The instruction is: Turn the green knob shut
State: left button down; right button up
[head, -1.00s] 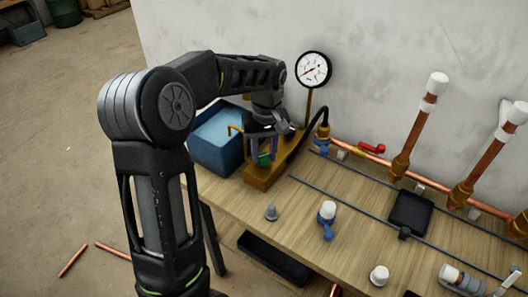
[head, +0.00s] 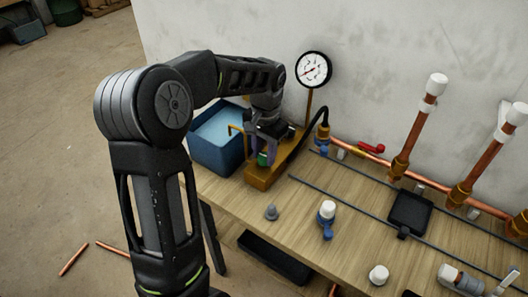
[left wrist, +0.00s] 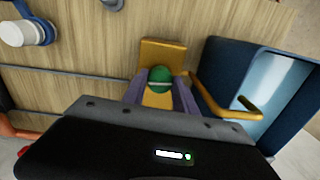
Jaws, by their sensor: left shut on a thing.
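The green knob (head: 263,159) sits on a brass-coloured block (head: 259,177) at the table's left end. It also shows in the left wrist view (left wrist: 160,79), with a pale bar across it. My left gripper (head: 265,151) reaches down over the block. Its purple-grey fingers stand on either side of the knob, and it is shut on the knob. In the left wrist view my left gripper (left wrist: 160,94) hides part of the block. My right gripper is not in view.
A blue bin (head: 208,155) of water stands left of the block, with a brass spout (head: 237,129) over it. A round gauge (head: 313,69) rises behind. Copper pipes (head: 416,130) stand at the right. Loose fittings, a blue-handled valve (head: 327,215) and a black tray (head: 410,212) lie on the table.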

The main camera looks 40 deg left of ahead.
aim_at(265, 156)
pick_arm(q)
jog(key=shift+m, duration=0.6)
jog(key=c, duration=1)
grip_release()
jog(key=shift+o, duration=0.2)
jog(key=shift+d+r, duration=0.15)
jog(key=shift+r, duration=3.8)
